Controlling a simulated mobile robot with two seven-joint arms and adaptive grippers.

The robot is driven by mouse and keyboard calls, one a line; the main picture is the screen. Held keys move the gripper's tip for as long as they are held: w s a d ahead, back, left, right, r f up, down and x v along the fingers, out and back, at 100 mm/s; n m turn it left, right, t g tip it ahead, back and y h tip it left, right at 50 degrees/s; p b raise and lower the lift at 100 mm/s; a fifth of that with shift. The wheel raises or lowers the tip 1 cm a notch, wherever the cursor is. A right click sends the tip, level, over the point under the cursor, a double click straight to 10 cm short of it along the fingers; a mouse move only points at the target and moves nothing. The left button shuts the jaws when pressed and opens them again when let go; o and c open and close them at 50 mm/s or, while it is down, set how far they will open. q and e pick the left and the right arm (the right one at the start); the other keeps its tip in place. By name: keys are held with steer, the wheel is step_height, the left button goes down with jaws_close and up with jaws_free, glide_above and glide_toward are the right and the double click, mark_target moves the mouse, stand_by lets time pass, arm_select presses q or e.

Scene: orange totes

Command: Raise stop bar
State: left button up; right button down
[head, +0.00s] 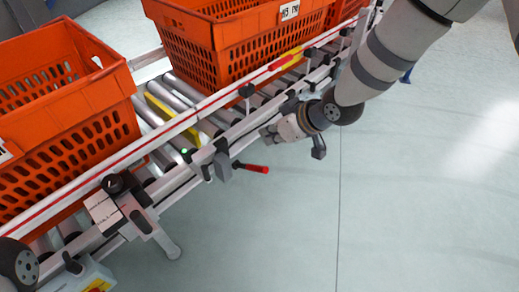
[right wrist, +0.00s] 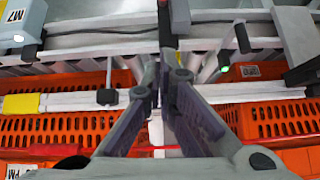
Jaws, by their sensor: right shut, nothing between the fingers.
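A lever with a red handle (head: 252,168) sticks out from the near side of the conveyor, close to a small green light (head: 184,151). A yellow bar (head: 158,106) lies low among the rollers between the two totes; I cannot tell if it is the stop bar. My right gripper (head: 266,134) is at the conveyor's near rail, above and right of the red handle and apart from it in the head view. In the right wrist view its fingers (right wrist: 166,72) are together and empty, with a dark and red post just beyond the tips.
Orange totes stand on the rollers, one at the left (head: 70,120) and one at the back (head: 228,45). Another red handle with yellow (head: 285,62) lies along the rail. The floor at right is clear.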

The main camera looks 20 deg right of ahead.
steer(key=b, duration=0.3)
glide_above(250, 167)
steer(key=w+d, duration=0.1)
steer(key=w, duration=0.1)
steer(key=f, duration=0.8)
steer(key=shift+s+d+f, duration=0.1)
steer(key=shift+s+f, duration=0.05)
steer(key=shift+s, duration=0.1)
steer(key=shift+s+d+f, duration=0.25)
steer(key=shift+s+f, duration=0.5)
steer(key=shift+f, duration=0.05)
steer(key=shift+s+d+f, duration=0.15)
steer(key=shift+s+f, duration=0.15)
steer(key=shift+f, duration=0.1)
arm_select(q)
steer(key=f, duration=0.2)
steer(key=shift+s+f, duration=0.4)
